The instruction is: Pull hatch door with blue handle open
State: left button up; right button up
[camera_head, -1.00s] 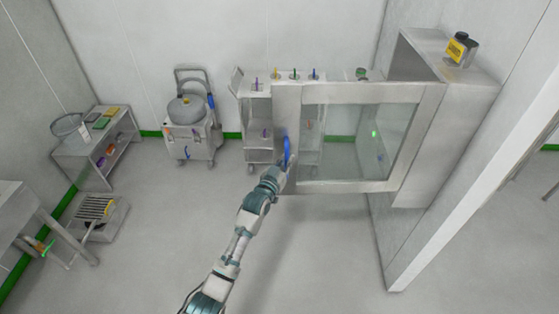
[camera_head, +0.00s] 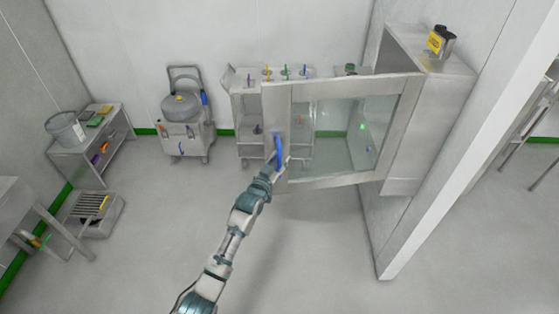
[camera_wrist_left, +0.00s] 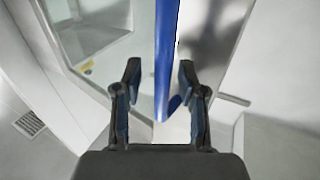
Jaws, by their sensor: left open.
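The hatch door (camera_head: 392,131) has a pale frame around a clear pane and stands swung out from the wall hatch box (camera_head: 437,75). Its blue handle (camera_head: 279,150) is upright on the door's left edge. My left gripper (camera_head: 275,168) is at the lower part of the handle. In the left wrist view the blue handle (camera_wrist_left: 165,60) runs between the two open fingers of my left gripper (camera_wrist_left: 158,85), with visible gaps on both sides. My right gripper is not in view.
A black container with a yellow label (camera_head: 440,41) stands on the hatch box. A wheeled cart with a drum (camera_head: 185,120) and a trolley with coloured items (camera_head: 250,115) are behind. A low bench (camera_head: 110,130) stands at left. The floor in front is clear.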

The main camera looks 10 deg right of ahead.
pick_arm(q)
jog(key=shift+f, duration=0.15)
jog(key=v, duration=1.2)
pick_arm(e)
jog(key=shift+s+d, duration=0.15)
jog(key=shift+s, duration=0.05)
pick_arm(q)
jog(key=shift+d, duration=0.2)
